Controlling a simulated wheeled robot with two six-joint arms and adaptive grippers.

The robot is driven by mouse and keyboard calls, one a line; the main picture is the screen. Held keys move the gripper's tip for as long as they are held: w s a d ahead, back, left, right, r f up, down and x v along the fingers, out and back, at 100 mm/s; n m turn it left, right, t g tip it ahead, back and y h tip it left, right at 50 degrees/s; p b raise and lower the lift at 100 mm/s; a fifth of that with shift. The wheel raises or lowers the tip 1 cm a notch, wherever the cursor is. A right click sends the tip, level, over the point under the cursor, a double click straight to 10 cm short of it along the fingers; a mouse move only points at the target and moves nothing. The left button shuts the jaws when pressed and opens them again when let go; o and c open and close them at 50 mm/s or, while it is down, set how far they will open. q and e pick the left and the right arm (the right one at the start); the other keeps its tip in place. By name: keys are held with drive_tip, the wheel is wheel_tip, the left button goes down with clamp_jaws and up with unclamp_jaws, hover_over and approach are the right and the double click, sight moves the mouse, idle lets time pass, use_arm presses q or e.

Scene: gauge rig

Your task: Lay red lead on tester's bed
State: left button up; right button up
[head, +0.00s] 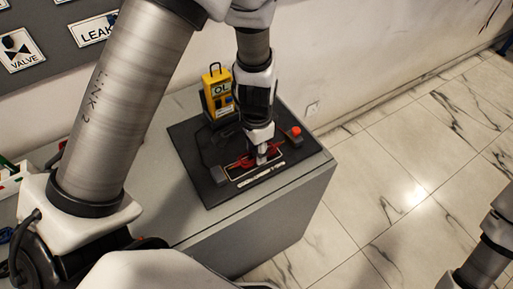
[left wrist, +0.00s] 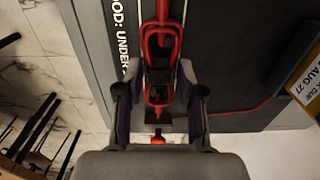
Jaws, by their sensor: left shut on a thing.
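The red lead (head: 246,163) is at the tester's bed (head: 275,160), a dark strip with a pale outline on the black mat. My left gripper (head: 262,158) points down over the bed and is shut on the lead. In the left wrist view the lead's red loops (left wrist: 160,42) run between the fingers (left wrist: 159,95), lined up with the bed's pale edges. I cannot tell whether the lead touches the bed. The yellow tester (head: 217,93) stands behind, its display reading "OL". My right gripper is out of view.
The black mat (head: 195,160) lies on a grey bench (head: 285,205). A red button (head: 296,131) is at the bed's right end, and a grey block (head: 218,176) at its left end. A printed label strip (head: 262,177) lies in front.

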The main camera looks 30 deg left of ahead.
use_arm(q)
drive_tip(key=shift+f+b, duration=0.5)
drive_tip(key=shift+f, duration=0.15)
drive_tip(key=o, duration=1.7)
drive_tip(key=shift+r, duration=0.1)
wheel_tip(320, 180, up, 8)
drive_tip(key=p, duration=0.7)
